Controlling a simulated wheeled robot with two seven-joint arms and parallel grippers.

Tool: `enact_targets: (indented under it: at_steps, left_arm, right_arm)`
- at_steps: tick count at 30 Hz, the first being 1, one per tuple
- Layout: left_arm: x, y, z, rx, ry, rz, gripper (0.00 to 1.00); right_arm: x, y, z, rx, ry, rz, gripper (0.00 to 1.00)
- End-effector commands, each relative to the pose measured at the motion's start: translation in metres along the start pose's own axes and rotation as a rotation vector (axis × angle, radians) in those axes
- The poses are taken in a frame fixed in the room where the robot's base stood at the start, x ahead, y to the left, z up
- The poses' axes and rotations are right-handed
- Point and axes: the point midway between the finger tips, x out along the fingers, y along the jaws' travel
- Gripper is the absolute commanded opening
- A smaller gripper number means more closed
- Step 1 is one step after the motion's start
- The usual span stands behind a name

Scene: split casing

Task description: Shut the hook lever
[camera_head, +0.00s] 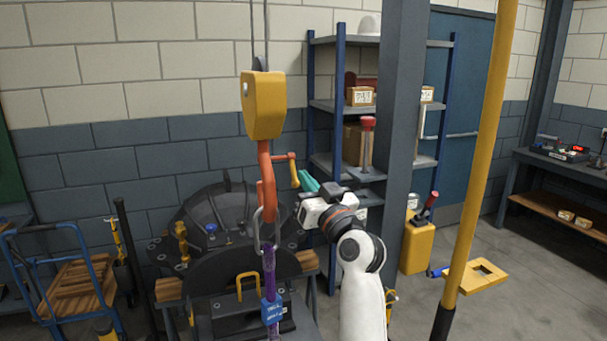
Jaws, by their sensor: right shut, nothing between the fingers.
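A yellow hook block (263,105) hangs on cables, with an orange hook (266,180) below it. A lever with an orange arm and a yellow handle (294,170) sticks out to the right from the hook's upper part, the handle pointing down. My right gripper (305,181), with teal fingers, is shut and empty just right of the yellow handle. I cannot tell whether it touches the handle. A metal link (257,228) and a purple sling (269,262) with a blue tag (271,311) hang at the hook's lower end. My left gripper is out of view.
A dark round casing (215,265) stands below and behind the hook. A grey post (392,110) and a yellow pole (482,150) rise to the right. A shelf rack (340,103) stands behind my right arm. A blue cart (65,265) is at the left.

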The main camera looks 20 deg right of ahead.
Motion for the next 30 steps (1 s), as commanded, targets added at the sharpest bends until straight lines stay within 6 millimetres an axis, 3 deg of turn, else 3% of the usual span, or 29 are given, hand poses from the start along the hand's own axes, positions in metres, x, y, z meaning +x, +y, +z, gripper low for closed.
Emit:
enact_targets:
  at_steps: [6, 17, 30]
  left_arm:
    - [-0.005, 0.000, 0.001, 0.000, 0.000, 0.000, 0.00]
    - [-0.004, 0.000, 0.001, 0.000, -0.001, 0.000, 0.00]
    - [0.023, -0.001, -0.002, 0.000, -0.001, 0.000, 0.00]
  right_arm:
    - [0.010, 0.000, -0.010, 0.001, -0.001, 0.001, 0.00]
    - [0.010, 0.000, -0.011, 0.000, -0.002, 0.001, 0.00]
    - [0.009, -0.001, -0.016, -0.010, -0.056, 0.008, 0.00]
